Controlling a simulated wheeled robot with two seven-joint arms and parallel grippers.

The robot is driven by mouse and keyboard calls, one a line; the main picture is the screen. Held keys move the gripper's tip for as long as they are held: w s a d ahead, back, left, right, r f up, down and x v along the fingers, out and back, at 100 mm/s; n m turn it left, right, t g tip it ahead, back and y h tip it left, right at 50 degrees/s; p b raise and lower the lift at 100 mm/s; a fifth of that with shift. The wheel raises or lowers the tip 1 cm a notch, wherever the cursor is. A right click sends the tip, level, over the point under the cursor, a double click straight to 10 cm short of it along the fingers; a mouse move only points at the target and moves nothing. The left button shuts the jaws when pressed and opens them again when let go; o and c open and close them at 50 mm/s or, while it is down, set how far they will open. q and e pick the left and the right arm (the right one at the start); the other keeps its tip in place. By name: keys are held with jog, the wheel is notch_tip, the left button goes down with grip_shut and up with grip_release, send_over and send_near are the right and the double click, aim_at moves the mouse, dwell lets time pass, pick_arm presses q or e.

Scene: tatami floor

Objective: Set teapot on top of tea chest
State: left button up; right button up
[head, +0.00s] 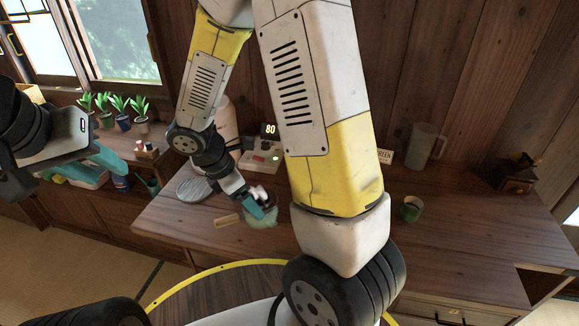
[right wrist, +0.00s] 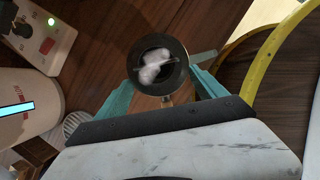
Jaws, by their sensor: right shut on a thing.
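My right gripper (head: 255,205) is held out over the counter, and its teal fingers also show in the right wrist view (right wrist: 160,85). It is shut on a small round vessel with a wooden handle (head: 228,220), which I take to be the teapot. From the wrist the teapot (right wrist: 141,72) is dark-rimmed, with a white patch inside its mouth. A small dark wooden box (head: 517,180) at the counter's far right may be the tea chest. My left gripper (head: 108,160), with teal fingers, is at the left near a pale tray; its finger gap is unclear.
The brown counter (head: 440,255) is largely clear at right. A control panel (head: 262,155) is behind the right gripper. Potted plants (head: 122,112) line the left.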

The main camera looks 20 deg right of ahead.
jog(key=shift+w+d+f, duration=0.85)
jog(key=shift+w+d, duration=0.05)
jog(key=shift+w, duration=1.6)
jog(key=shift+w+d+f, duration=0.8)
jog(key=shift+w+d, duration=0.1)
jog(key=shift+w, duration=1.6)
jog(key=shift+w+d+f, duration=0.85)
jog(key=shift+w+d, duration=0.05)
jog(key=shift+w, duration=1.6)
jog(key=shift+f, duration=0.1)
jog(key=o, duration=2)
